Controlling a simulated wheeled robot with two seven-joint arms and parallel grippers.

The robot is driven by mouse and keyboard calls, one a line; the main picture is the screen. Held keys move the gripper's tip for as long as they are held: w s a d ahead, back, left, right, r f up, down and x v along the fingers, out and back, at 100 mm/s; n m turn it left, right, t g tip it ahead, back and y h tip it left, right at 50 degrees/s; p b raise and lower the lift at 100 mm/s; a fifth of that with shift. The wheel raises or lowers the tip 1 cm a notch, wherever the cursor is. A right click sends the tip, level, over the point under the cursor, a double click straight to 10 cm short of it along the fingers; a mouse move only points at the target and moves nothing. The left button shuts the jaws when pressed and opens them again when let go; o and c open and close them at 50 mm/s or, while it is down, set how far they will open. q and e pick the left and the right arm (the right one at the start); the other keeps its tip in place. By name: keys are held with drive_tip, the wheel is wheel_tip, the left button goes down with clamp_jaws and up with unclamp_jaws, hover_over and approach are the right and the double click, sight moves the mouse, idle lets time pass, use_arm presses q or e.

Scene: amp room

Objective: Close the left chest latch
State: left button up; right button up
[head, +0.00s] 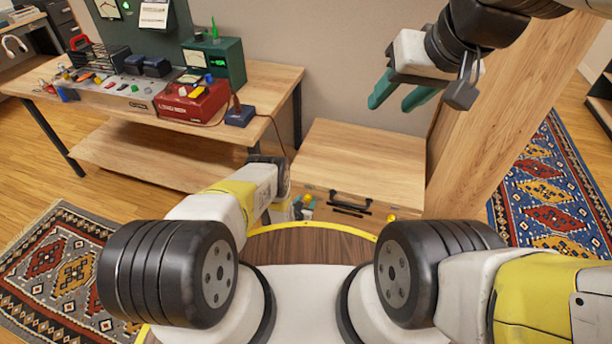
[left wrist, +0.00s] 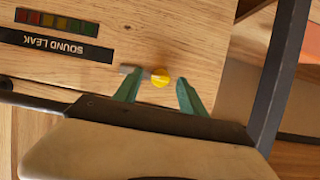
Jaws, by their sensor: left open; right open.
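The wooden chest (head: 350,150) stands on the floor, lid down, with a black handle (head: 348,205) on its front. The left latch, a yellow knob with a short grey bar, shows in the left wrist view (left wrist: 160,79). My left gripper (head: 301,206) is at the chest's front left; its green fingers (left wrist: 159,88) are open, one on each side of the knob. I cannot tell whether they touch it. The right latch's yellow knob (head: 391,217) is on the front's right side. My right gripper (head: 402,96) is open and empty, above the chest's back right.
A workbench (head: 270,85) with a red device (head: 192,100) and a green device (head: 218,60) stands left of the chest. A wooden panel (head: 500,110) rises at its right. A "SOUND LEAK" label (left wrist: 55,45) shows upside down on the chest front.

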use_arm(q)
drive_tip(key=shift+w+d, duration=0.1)
drive_tip(key=shift+w, duration=0.05)
clamp_jaws()
idle(0.4)
drive_tip(key=n+h, duration=0.1)
drive_tip(key=n, duration=0.1)
drive_tip(key=shift+w+a+f+n+g+h, duration=0.1)
drive_tip(key=shift+a+n+g+h, duration=0.2)
drive_tip(key=shift+n+h, duration=0.8)
drive_tip(key=shift+n, duration=0.2)
